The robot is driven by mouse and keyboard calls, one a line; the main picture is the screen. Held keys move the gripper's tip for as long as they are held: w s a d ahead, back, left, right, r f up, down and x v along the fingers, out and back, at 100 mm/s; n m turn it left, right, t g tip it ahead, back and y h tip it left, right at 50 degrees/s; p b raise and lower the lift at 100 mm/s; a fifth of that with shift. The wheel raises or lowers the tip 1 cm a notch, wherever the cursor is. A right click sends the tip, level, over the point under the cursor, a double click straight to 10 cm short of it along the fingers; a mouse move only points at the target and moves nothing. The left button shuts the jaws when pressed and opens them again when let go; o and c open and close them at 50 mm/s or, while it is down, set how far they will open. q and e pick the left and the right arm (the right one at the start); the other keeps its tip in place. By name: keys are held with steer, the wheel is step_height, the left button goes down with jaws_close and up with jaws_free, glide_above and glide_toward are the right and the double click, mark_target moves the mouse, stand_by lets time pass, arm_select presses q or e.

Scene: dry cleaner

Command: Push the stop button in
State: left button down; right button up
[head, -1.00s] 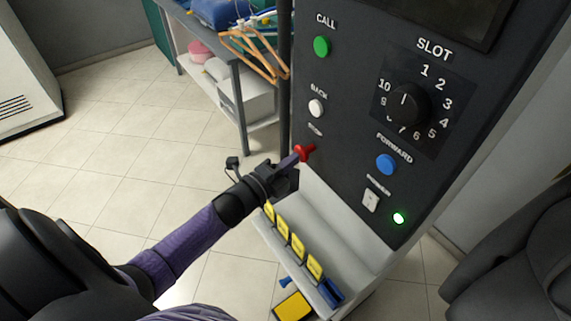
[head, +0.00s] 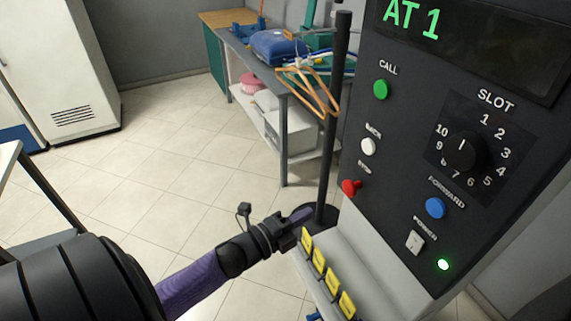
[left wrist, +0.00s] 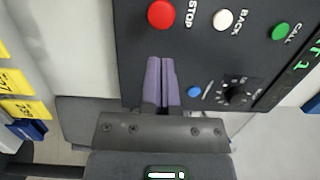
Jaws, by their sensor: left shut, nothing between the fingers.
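The red stop button (head: 349,188) is on the dark control panel (head: 400,150), below the white BACK button, with its STOP label just above it. It also shows at the top of the left wrist view (left wrist: 161,14). I cannot tell for sure how far in it sits. My left gripper (head: 305,214) is shut and empty, to the left of and below the button in the head view. In the left wrist view its purple fingers (left wrist: 160,64) lie together, pointing toward the panel, with a gap between their tips and the button. My right gripper is out of view.
The panel also has a green CALL button (head: 380,89), white BACK button (head: 368,147), slot dial (head: 466,153), blue FORWARD button (head: 435,208) and power switch (head: 415,242) beside a lit green lamp. The display (head: 480,40) reads AT 1. A dark pole (head: 334,120) stands left of the panel.

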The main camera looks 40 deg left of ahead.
arm_select(q)
steer(key=v, duration=0.4)
stand_by(0.3)
